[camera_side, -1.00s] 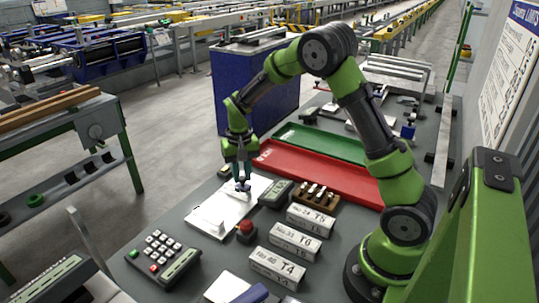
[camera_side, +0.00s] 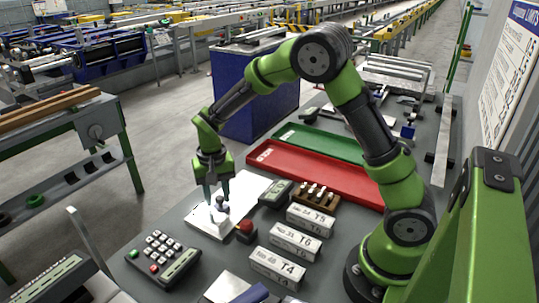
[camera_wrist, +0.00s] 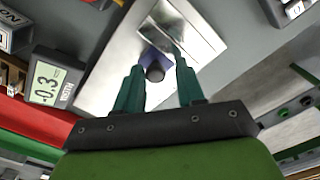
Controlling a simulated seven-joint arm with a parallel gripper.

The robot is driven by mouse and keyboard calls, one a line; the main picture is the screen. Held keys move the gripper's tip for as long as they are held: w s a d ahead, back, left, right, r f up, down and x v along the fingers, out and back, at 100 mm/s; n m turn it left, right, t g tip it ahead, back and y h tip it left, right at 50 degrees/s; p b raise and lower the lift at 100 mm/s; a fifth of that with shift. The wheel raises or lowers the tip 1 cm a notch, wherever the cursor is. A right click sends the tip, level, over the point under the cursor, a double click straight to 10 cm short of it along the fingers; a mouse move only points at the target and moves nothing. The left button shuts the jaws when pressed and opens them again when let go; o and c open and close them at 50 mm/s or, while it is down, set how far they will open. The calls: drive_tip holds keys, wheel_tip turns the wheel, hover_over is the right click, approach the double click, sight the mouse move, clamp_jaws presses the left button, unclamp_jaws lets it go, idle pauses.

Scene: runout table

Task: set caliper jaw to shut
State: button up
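The caliper shows as a white plate (camera_side: 246,187) with a pale metal block (camera_side: 205,225) at its near end. In the wrist view are the plate (camera_wrist: 108,72) and the shiny block (camera_wrist: 185,28). A dark blue jaw piece with a round knob (camera_wrist: 154,72) sits against or very near the block; I cannot tell if they touch. The knob (camera_side: 221,200) also shows in the side view. My gripper (camera_side: 217,192) is low over it. In the wrist view its green fingers (camera_wrist: 156,62) are apart, one on each side of the knob, with small gaps.
A display box (camera_wrist: 50,78) beside the plate reads about 0.3, perhaps with a minus sign. A red button (camera_side: 246,229), several labelled blocks (camera_side: 295,240) and a keypad (camera_side: 163,258) stand nearby. Red (camera_side: 320,172) and green trays lie behind.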

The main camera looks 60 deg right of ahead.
sight(218, 198)
drive_tip(key=shift+o, duration=0.8)
drive_tip(key=shift+d, duration=0.15)
drive_tip(key=shift+r, duration=0.15)
wheel_tip(218, 198, up, 17)
drive_tip(key=shift+f, duration=0.2)
drive_tip(key=s+a+r+n+t+y, duration=0.1)
drive_tip(key=s+t, duration=0.6)
drive_tip(key=s, duration=1.2)
drive_tip(key=r+n+y, duration=0.1)
drive_tip(key=n, duration=0.1)
drive_tip(key=shift+s+n, duration=0.2)
drive_tip(key=shift+n, duration=0.1)
